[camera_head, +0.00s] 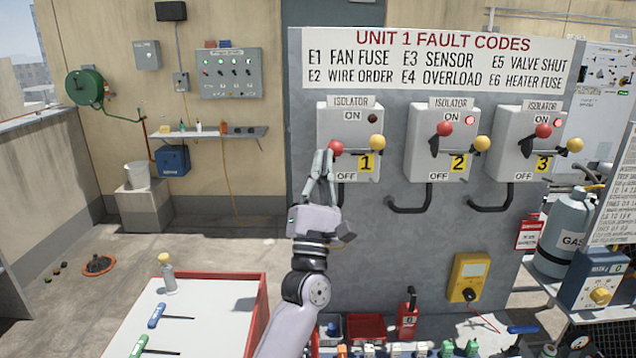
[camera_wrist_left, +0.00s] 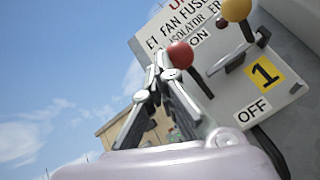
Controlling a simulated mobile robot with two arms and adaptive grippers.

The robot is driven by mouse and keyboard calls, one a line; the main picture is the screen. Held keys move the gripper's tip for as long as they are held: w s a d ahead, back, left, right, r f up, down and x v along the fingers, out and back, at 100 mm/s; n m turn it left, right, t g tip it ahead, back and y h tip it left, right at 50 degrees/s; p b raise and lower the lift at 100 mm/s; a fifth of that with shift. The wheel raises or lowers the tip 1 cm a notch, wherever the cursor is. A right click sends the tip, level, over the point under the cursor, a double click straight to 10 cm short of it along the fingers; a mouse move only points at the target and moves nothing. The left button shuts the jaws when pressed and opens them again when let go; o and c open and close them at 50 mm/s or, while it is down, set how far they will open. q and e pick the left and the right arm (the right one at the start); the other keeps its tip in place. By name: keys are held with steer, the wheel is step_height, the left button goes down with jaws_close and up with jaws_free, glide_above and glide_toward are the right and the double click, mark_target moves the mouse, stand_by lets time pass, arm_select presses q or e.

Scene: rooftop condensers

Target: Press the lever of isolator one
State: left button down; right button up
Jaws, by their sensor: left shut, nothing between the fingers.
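Isolator one (camera_head: 324,122) is a light grey box on the panel, with ON above, OFF below and a yellow "1" plate. Its red lever knob (camera_head: 335,148) sits at the box's left side, lower than the red knobs on the other two boxes. A yellow knob (camera_head: 377,142) is at its right. Its lamp (camera_head: 372,118) is dark. My left gripper (camera_head: 322,156) is shut and empty, fingertips just left of the red knob. In the left wrist view the fingertips (camera_wrist_left: 156,68) overlap beside the red knob (camera_wrist_left: 181,54); contact cannot be told. My right gripper is not in view.
Isolator two (camera_head: 416,122) and isolator three (camera_head: 508,125) stand to the right, with red lamps lit. Bent black pipes (camera_head: 410,208) jut below the boxes. A red-edged table (camera_head: 215,312) with tools and a bench with bins are below. A gas cylinder (camera_head: 566,228) stands at right.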

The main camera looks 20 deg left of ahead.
arm_select(q)
steer(key=r, duration=0.2)
steer(key=shift+w+r+b, duration=0.35)
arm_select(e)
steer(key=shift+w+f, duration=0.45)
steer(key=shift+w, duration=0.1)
arm_select(q)
steer(key=shift+r, duration=0.2)
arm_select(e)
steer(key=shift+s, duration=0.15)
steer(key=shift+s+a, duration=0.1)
